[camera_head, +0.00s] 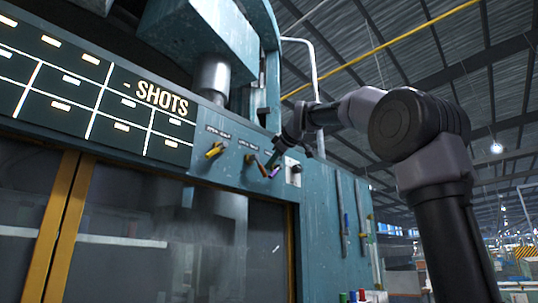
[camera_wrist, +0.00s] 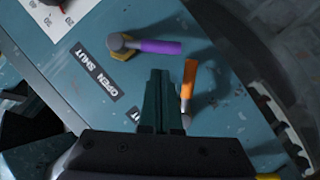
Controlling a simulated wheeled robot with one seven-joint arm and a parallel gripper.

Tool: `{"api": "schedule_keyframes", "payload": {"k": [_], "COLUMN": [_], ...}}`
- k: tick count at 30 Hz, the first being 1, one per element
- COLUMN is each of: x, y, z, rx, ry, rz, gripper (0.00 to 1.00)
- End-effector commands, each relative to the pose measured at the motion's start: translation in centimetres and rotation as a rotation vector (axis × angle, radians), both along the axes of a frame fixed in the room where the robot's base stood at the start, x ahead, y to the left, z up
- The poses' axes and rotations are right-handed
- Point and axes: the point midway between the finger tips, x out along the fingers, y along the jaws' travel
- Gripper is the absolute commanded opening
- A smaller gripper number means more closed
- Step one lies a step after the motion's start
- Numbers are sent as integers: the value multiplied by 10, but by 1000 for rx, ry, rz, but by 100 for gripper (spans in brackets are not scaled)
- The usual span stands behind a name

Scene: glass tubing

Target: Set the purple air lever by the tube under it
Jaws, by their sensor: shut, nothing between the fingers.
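The purple lever (camera_wrist: 160,47) sticks out sideways from its brass-coloured pivot on the blue-green panel in the wrist view, just beyond my fingertips. It also shows in the head view (camera_head: 274,172), partly crowded by my gripper. My gripper (camera_wrist: 160,73) is shut and empty, its fingertips between the purple lever and an orange lever (camera_wrist: 188,78). I cannot tell whether it touches either one. In the head view my gripper (camera_head: 278,156) is at the panel beside the levers. A tube under the purple lever cannot be made out clearly.
An OPEN SHUT label (camera_wrist: 97,73) lies beside the purple lever. A yellow lever (camera_head: 215,150) is further left on the panel. A SHOTS board (camera_head: 95,90) hangs at upper left. Dark glass doors (camera_head: 180,240) are below. Long tools (camera_head: 342,215) hang on the machine's right side.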

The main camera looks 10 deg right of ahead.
Motion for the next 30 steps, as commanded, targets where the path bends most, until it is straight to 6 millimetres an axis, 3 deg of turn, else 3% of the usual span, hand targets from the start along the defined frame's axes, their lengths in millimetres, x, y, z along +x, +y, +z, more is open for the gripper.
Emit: {"api": "schedule_keyframes", "payload": {"k": [4,30], "x": [3,4], "y": [-6,-8], "z": [-8,-14], "rx": [0,-63], "ry": [3,-42], "rz": [0,0], "gripper": [0,0]}}
